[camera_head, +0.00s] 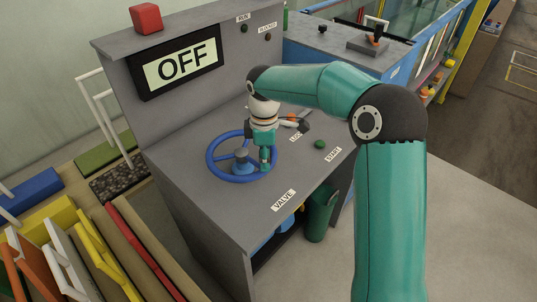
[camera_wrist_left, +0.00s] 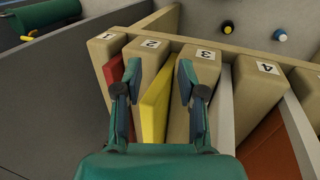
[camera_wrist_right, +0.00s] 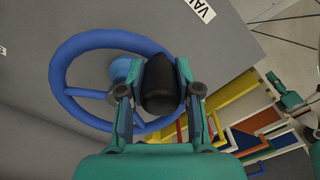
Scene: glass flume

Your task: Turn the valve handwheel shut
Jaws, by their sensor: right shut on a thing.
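The blue valve handwheel (camera_head: 212,168) lies flat on the grey console top, behind the VALVE label. It also shows in the right wrist view (camera_wrist_right: 75,54), with spokes running to a blue hub. My right gripper (camera_head: 264,160) reaches down at the wheel's right side. In the right wrist view its fingers (camera_wrist_right: 156,90) are closed on a dark knob (camera_wrist_right: 160,85) at the wheel's rim. The knob's lower part is hidden. My left gripper (camera_wrist_left: 158,85) is outside the head view; its fingers are apart and empty above numbered wooden dividers.
The console's display (camera_head: 182,64) reads OFF, with a red block (camera_head: 145,18) above it. A green START button (camera_head: 320,144) is right of the wheel. Coloured panels stand in a rack (camera_head: 130,235) at the left. A green bin (camera_head: 320,215) stands by the console's front.

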